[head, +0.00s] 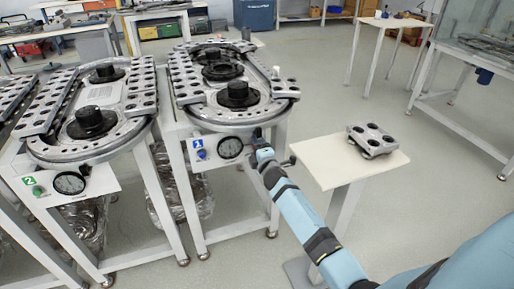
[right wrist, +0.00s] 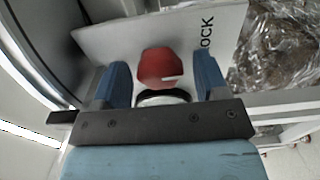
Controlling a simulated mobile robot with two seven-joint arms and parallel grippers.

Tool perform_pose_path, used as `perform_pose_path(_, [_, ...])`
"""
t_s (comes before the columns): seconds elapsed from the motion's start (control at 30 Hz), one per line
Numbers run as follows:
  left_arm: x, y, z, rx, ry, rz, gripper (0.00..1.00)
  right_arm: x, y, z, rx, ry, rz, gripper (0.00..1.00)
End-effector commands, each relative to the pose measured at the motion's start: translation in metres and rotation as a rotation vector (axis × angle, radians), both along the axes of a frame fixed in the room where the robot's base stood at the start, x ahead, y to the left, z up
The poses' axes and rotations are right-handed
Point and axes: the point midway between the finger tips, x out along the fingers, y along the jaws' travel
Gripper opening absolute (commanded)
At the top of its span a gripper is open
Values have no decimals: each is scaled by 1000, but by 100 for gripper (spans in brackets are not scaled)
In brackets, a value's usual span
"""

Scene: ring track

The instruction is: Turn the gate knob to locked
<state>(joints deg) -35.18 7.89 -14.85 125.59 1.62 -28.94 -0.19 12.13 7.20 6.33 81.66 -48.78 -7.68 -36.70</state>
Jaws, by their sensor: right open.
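The red gate knob (right wrist: 160,66) shows in the right wrist view on a white panel (right wrist: 105,38) with partly visible lettering "OCK". My right gripper (right wrist: 163,78) is open, its two blue fingers on either side of the knob, with gaps left and right. In the head view my right gripper (head: 262,150) is at the right end of the front panel (head: 213,160) of the station marked 1, and it hides the knob there. The knob's pointing direction is not clear. My left gripper is not in view.
The station 1 panel also has a round gauge (head: 230,147) and a small button (head: 202,154). A ring track (head: 215,115) lies above it. A second station's panel (head: 72,186) is to the left. A small white table (head: 330,168) with a grey holed part (head: 372,139) stands right.

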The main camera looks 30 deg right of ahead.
Motion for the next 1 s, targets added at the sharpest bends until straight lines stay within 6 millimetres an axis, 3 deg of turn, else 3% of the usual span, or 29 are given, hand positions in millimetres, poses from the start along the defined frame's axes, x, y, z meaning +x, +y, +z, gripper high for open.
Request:
perform_pose_path(0.6, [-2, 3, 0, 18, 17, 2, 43, -115, 28, 0, 1, 0, 0, 67])
perform_pose_path(0.8, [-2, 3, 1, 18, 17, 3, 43, -129, 31, 1, 0, -1, 0, 67])
perform_pose_path(1.0, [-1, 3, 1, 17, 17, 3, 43, -131, 31, 0, 0, -1, -1, 67])
